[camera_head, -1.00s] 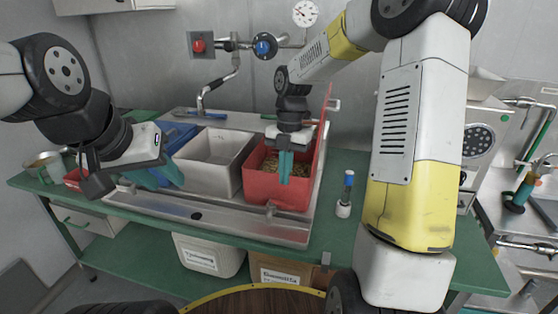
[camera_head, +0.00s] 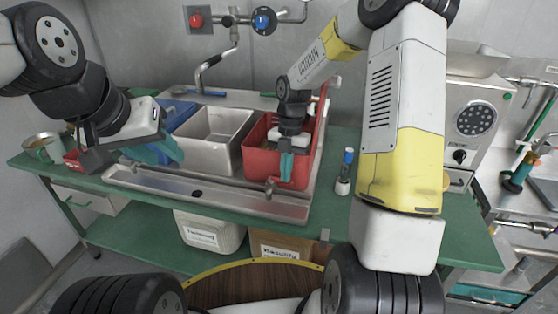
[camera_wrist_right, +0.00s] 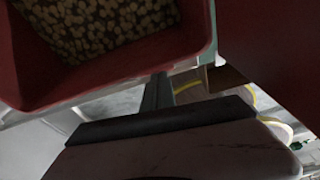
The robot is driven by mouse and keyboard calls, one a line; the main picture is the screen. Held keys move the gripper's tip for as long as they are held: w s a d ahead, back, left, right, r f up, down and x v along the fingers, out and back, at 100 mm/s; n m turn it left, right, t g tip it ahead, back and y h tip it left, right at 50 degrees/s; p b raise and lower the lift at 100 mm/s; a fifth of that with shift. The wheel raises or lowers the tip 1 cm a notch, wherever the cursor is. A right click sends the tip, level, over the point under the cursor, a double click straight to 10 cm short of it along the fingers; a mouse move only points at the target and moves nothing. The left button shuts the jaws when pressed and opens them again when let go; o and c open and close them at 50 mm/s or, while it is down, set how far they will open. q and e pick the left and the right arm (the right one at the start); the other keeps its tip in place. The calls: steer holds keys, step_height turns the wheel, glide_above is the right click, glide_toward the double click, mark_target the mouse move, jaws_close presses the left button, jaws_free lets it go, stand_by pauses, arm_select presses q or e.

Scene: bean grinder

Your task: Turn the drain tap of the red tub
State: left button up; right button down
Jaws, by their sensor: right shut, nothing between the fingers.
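The red tub (camera_head: 258,165) stands at the right end of the sink unit. Its small metal drain tap (camera_head: 270,187) sticks out low on the front wall. My right gripper (camera_head: 286,176) is shut and empty, pointing down at the tub's front, just right of and a little above the tap; I cannot tell whether it touches the tub. In the right wrist view the tub (camera_wrist_right: 110,78) shows at upper left with beans (camera_wrist_right: 95,22) inside; the tap cannot be made out there. My left gripper (camera_head: 168,152) hangs over the left of the unit; its opening is unclear.
A grey tub (camera_head: 212,140) and a blue tub (camera_head: 178,115) stand left of the red one. A metal trough (camera_head: 200,192) runs along the front. A blue-topped bottle (camera_head: 345,172) stands right of the sink unit. A grinder-like machine (camera_head: 478,125) is further right.

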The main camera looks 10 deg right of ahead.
steer(key=shift+w+d+f+n, duration=0.3)
steer(key=shift+w, duration=0.15)
steer(key=shift+f, duration=0.1)
steer(key=shift+s, duration=0.15)
